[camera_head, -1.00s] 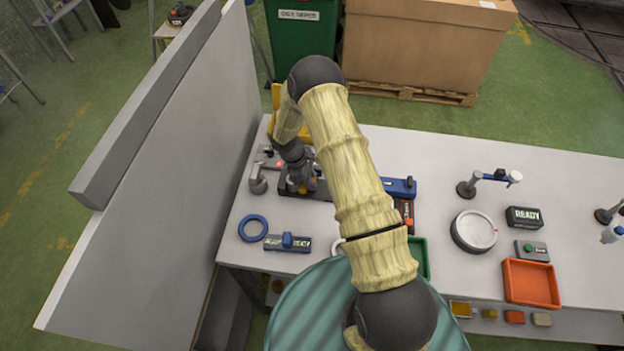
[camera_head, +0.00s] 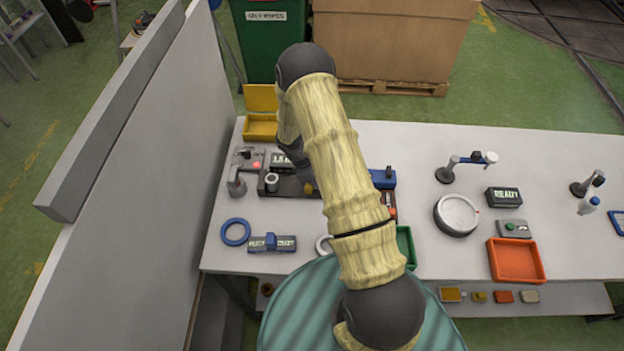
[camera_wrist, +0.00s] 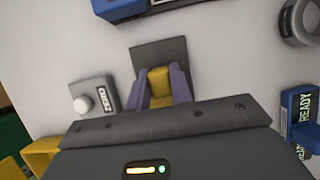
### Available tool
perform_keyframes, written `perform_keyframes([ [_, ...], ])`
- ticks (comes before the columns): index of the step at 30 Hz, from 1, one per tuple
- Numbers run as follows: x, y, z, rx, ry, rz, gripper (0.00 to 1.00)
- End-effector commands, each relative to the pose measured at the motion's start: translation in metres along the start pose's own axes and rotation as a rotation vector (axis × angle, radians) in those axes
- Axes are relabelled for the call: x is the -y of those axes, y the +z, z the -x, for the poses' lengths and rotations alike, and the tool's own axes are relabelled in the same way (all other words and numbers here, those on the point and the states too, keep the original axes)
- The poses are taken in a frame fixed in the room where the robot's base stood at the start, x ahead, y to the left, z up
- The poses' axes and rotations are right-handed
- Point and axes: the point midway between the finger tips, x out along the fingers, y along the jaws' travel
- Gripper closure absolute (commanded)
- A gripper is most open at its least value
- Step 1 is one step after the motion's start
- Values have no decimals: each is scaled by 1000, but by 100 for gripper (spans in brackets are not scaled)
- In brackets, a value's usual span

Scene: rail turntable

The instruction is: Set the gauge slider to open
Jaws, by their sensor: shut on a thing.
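In the wrist view, my gripper (camera_wrist: 161,88) has purple fingers shut on a small yellow block (camera_wrist: 160,82). The block sits over a dark plate (camera_wrist: 152,55); whether they are joined is unclear. In the head view, my arm hides the gripper. A dark fixture (camera_head: 285,186) with a "1.5" display (camera_head: 282,160) shows beside my arm. A rail with a blue slider block (camera_head: 270,241) and a label on each side lies at the table's front left. I cannot tell which part is the gauge slider.
A light grey wall panel (camera_head: 120,190) stands left of the table. A blue ring (camera_head: 235,232), a yellow bin (camera_head: 260,127), a green tray (camera_head: 405,248) and an orange tray (camera_head: 517,261) are around. In the wrist view, a white-knobbed box (camera_wrist: 93,97) is left of the gripper.

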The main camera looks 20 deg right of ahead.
Motion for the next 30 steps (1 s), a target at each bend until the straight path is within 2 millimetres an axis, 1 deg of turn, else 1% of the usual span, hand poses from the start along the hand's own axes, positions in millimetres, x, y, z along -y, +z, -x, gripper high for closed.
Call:
perform_keyframes([
  [1, -1, 5, -1, 8, -2, -3, 100],
  [2, -1, 5, -1, 9, -2, -3, 100],
  [3, -1, 5, -1, 9, -3, -4, 73],
  [5, -1, 5, -1, 8, -3, -4, 61],
  [6, -1, 5, -1, 8, -3, -4, 56],
  [14, 0, 3, 0, 6, -2, -2, 56],
  [19, 0, -1, 7, 4, 2, 3, 56],
  [23, -1, -2, 22, 3, 3, 2, 56],
  [30, -2, 0, 61, 3, 1, -3, 56],
])
